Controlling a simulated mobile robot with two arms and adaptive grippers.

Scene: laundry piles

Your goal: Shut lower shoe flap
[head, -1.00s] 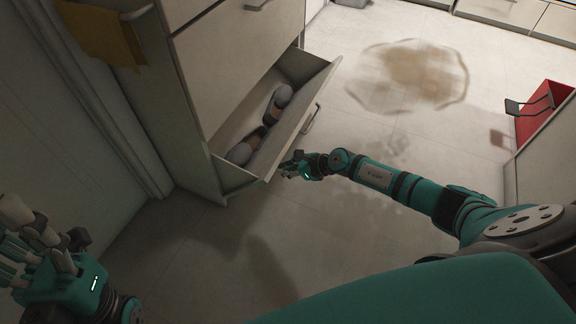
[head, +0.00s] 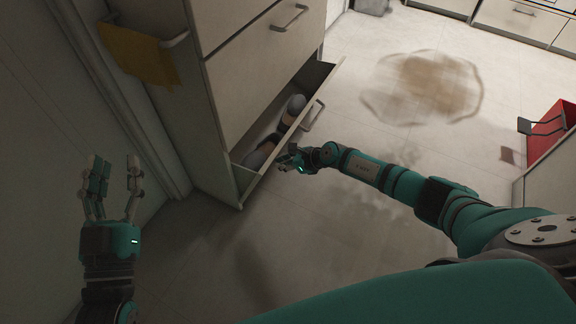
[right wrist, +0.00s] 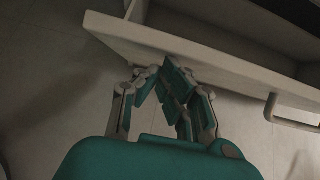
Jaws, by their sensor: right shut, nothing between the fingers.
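The lower shoe flap (head: 301,112) is tilted partly open at the bottom of the pale cabinet (head: 245,85). Its bar handle (head: 313,115) is on the outer face. Shoes (head: 292,112) lie inside, behind the flap. My right gripper (head: 284,160) is at the flap's near lower end, outside it. In the right wrist view the closed fingers (right wrist: 168,80) are against or very close to the flap's edge (right wrist: 200,62), with nothing between them. My left gripper (head: 114,172) is open and empty at the left, away from the cabinet.
A yellow cloth (head: 137,52) hangs from a bar on the cabinet's side. A brown stain (head: 425,85) marks the floor beyond the flap. A red bin (head: 548,130) stands at the right. The floor in front of the cabinet is clear.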

